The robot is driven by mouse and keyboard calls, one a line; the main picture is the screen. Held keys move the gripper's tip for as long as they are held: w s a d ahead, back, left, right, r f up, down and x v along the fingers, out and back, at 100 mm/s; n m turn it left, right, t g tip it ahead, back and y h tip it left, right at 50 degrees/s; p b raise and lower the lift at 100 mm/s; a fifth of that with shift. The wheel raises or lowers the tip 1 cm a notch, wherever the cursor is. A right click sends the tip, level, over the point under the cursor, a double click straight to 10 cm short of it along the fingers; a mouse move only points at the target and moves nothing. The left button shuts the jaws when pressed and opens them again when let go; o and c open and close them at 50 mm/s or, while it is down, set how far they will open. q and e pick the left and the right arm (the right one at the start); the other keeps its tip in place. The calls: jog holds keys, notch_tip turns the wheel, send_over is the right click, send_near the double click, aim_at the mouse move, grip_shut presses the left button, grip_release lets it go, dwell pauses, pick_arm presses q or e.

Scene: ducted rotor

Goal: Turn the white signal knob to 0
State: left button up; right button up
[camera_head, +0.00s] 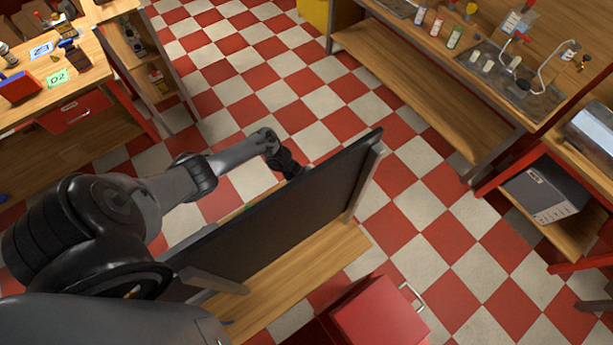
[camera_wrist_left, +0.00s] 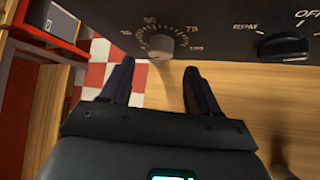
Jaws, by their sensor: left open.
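A small white knob (camera_wrist_left: 160,46) sits on a black panel (camera_wrist_left: 110,15) in the left wrist view. A printed scale with 50, 75 and 100 runs around it; I cannot tell where the knob points. My left gripper (camera_wrist_left: 157,72) is open. Its two dark fingers lie either side of the knob's line, tips just short of it, with nothing between them. In the head view the panel (camera_head: 290,215) shows its plain back, which hides the knob, and my left gripper (camera_head: 288,163) is at its far side. My right gripper is not in view.
The panel stands on a wooden bench (camera_head: 295,270). A red cabinet (camera_head: 380,315) is close by. Checkered floor (camera_head: 240,90) lies open beyond.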

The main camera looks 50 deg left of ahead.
pick_arm(q)
jog(key=v, duration=0.6)
jog(key=shift+a+r, duration=0.25)
jog(key=shift+a, duration=0.05)
jog(key=shift+s, duration=0.1)
